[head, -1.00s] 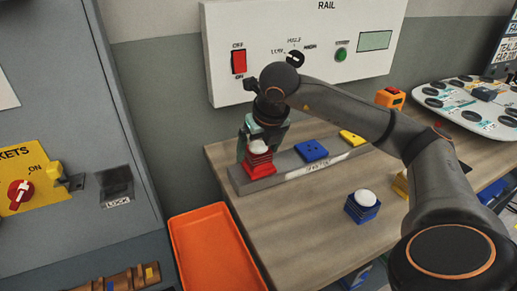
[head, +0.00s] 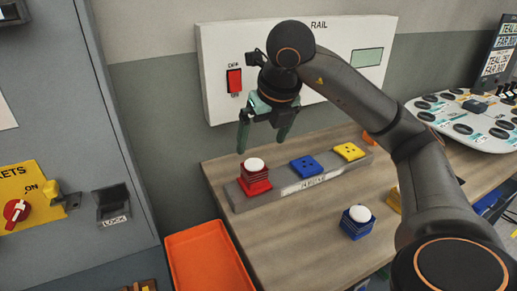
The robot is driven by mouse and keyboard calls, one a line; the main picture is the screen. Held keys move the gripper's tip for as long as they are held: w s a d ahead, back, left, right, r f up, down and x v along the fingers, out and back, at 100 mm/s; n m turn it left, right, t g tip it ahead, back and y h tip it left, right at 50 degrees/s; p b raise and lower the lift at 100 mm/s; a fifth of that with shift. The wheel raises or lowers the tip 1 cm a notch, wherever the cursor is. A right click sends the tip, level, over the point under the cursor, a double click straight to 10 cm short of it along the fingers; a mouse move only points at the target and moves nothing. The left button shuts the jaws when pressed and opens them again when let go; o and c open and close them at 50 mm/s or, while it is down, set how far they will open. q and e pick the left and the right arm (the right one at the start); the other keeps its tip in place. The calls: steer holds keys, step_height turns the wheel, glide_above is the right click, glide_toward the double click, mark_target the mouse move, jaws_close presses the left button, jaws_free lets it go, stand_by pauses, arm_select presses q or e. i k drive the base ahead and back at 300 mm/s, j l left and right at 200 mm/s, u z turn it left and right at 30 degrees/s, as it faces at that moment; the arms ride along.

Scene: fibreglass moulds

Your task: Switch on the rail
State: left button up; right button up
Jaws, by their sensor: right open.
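The rail panel (head: 215,60) is a white box on the wall above the table, labelled RAIL. Its red rocker switch (head: 234,80) shows at the panel's left, close beside my right arm; the OFF label above it is partly covered. The panel's knob and green button are hidden behind my arm, and a grey-green display (head: 367,58) shows at the right. My right gripper (head: 262,147) is open and empty, fingers pointing down, in front of the panel's lower edge and above the red block. My left gripper is not in view.
A red block with a white knob (head: 255,178) stands on the left pad of a grey strip (head: 300,188) with blue and yellow pads. A blue block with a white knob (head: 357,221) stands on the table. An orange tray (head: 205,255) is lower left; a grey cabinet (head: 60,110) is left.

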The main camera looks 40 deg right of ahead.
mark_target(234, 76)
steer(key=k, duration=1)
